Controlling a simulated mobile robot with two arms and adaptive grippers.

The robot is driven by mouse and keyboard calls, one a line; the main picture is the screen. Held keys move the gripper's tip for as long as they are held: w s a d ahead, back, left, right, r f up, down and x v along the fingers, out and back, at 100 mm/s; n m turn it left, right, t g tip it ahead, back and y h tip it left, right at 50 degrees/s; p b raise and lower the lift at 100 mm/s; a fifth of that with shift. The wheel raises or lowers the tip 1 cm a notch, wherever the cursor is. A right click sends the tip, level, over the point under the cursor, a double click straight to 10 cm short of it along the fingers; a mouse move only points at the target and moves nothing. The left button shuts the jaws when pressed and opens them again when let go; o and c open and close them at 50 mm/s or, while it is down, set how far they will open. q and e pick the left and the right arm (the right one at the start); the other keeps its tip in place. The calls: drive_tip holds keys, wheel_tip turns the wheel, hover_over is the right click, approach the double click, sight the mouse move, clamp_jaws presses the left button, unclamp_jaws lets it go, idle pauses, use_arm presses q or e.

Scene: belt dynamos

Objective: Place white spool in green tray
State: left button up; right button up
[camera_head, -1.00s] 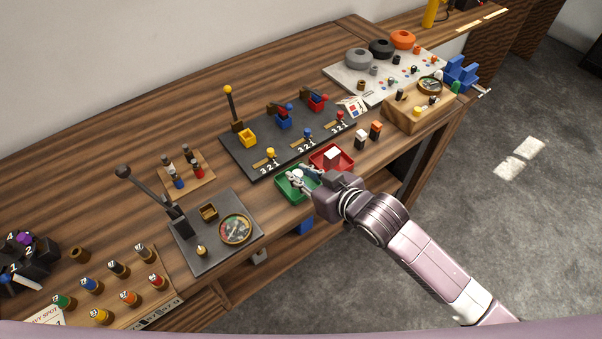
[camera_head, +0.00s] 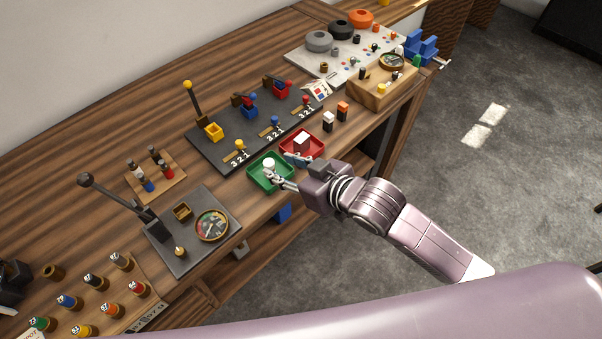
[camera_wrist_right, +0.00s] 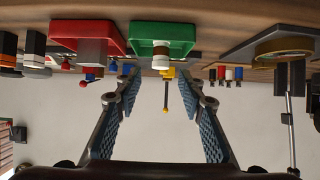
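The white spool (camera_head: 269,163) stands in the green tray (camera_head: 256,174) near the front edge of the workbench. In the right wrist view, which is upside down, the white spool (camera_wrist_right: 161,50) sits against the floor of the green tray (camera_wrist_right: 143,32). My right gripper (camera_head: 284,169) is at the tray's right side, with one finger over the green tray and the other by the red tray. In the right wrist view my right gripper (camera_wrist_right: 160,98) is wide open, with nothing held between its fingers. My left gripper is out of view.
A grey plate with a gauge (camera_head: 190,258) and a tall lever is to the left.

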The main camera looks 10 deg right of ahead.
drive_tip(key=v, duration=0.7)
drive_tip(key=shift+s+b, duration=0.25)
drive_tip(key=shift+b, duration=0.1)
